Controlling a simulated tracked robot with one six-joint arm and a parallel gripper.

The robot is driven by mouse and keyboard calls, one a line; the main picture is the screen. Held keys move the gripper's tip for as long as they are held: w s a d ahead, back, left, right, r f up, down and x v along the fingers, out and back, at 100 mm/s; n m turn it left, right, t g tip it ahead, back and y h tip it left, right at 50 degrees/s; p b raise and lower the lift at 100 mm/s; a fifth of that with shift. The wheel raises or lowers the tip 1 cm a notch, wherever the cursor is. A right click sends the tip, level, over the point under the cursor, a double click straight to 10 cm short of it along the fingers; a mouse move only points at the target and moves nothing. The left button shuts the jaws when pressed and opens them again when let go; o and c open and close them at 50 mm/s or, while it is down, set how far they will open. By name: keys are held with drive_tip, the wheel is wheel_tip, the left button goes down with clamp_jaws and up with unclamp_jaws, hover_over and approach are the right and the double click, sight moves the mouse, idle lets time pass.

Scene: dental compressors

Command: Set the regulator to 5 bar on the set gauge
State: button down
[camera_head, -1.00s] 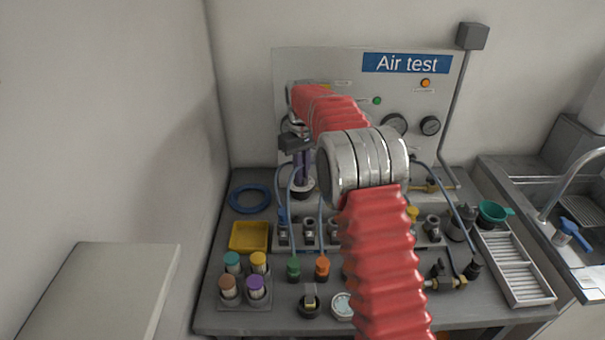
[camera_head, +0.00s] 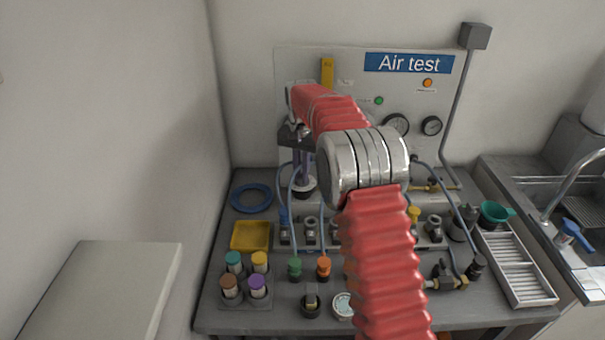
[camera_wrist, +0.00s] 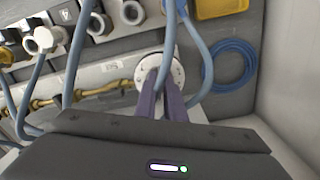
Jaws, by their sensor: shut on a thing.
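My gripper (camera_head: 303,186) points down at the back left of the bench, below the panel. Its purple fingers are shut on the round regulator knob (camera_head: 304,194). In the wrist view the fingers (camera_wrist: 164,100) lie over the knob's pale, marked face (camera_wrist: 151,75) and hide part of it. Two round dial gauges, a left one (camera_head: 396,124) and a right one (camera_head: 431,126), are on the panel (camera_head: 455,85). Their needles are too small to read, and I cannot tell which is the set gauge.
Blue hoses (camera_wrist: 73,55) run close beside my fingers. A blue coil (camera_head: 251,198) and yellow tray (camera_head: 251,236) lie left. Capped cylinders (camera_head: 257,286) stand in front of the tray. A yellow upright strip (camera_head: 327,73) shows above my arm. A slatted tray (camera_head: 515,264) is at right.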

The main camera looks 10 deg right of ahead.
drive_tip(key=m, duration=0.3)
drive_tip(key=shift+w+a+r+m, duration=0.1)
drive_tip(key=shift+w+m, duration=0.05)
drive_tip(key=shift+m, duration=0.15)
drive_tip(key=shift+w+m, duration=0.1)
drive_tip(key=shift+m, duration=1.8)
drive_tip(key=c, duration=1.8)
unclamp_jaws()
drive_tip(key=shift+c, duration=0.2)
wheel_tip(320, 180, up, 14)
drive_tip(key=shift+f, duration=0.2)
